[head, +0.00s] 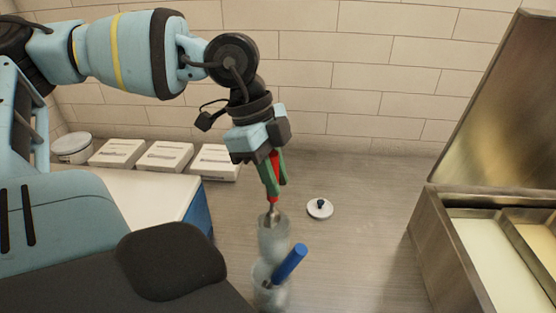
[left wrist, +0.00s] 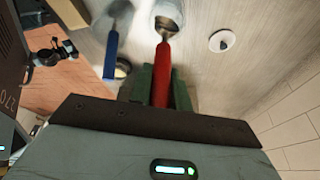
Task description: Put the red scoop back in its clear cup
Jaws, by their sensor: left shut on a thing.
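The red scoop (head: 274,164) is held by its handle in my left gripper (head: 272,178), between green fingers. In the head view its metal end points down at the mouth of a clear cup (head: 274,240). I cannot tell how far the metal end is inside the rim. In the left wrist view the red handle (left wrist: 162,75) runs from the fingers (left wrist: 161,88) toward the clear cup (left wrist: 165,10), with the metal end over or in its opening. A second clear cup (head: 264,292) stands nearer, holding a blue-handled scoop (head: 290,262). My right gripper does not show.
A white lid with a black knob (head: 320,208) lies on the counter right of the cups. A steel bin with a raised lid (head: 440,245) stands at the right. Several white boxes (head: 165,156) line the back left. The counter between cups and bin is clear.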

